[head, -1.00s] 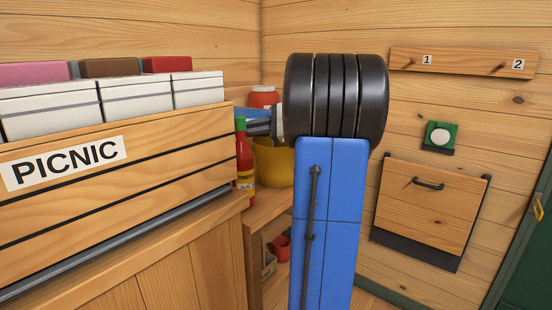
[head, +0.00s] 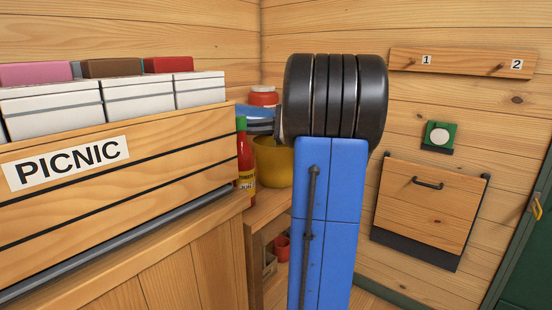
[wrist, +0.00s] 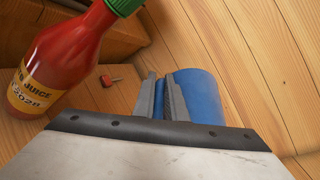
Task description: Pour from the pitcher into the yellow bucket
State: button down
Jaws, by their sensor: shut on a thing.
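The pitcher is blue; in the wrist view its body (wrist: 202,95) shows just right of my gripper (wrist: 161,85). The grey fingers are shut on a narrow blue part of it, which looks like its handle. In the head view a blue piece (head: 257,113) of it shows above the yellow bucket (head: 272,165), left of my black wrist joint. The bucket stands on a wooden shelf, its right side partly hidden by my arm. The bucket is not seen in the wrist view. The pitcher's mouth and contents are hidden, and I cannot tell its exact tilt.
A red juice bottle with a green cap (head: 244,160) stands close left of the bucket; it looms large in the wrist view (wrist: 65,55). A red jar (head: 263,96) is behind. The wooden PICNIC crate (head: 180,157) fills the left. A red mug (head: 282,247) sits below.

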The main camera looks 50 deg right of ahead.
jog(key=shift+s+d+r, duration=0.1)
jog(key=a+g, duration=0.1)
jog(key=w+a+f+g, duration=0.1)
jog(key=a+g, duration=0.1)
jog(key=shift+w+a+f+n+g+h, duration=0.2)
jog(key=shift+w+f+n+g+h, duration=0.1)
jog(key=shift+h, duration=0.1)
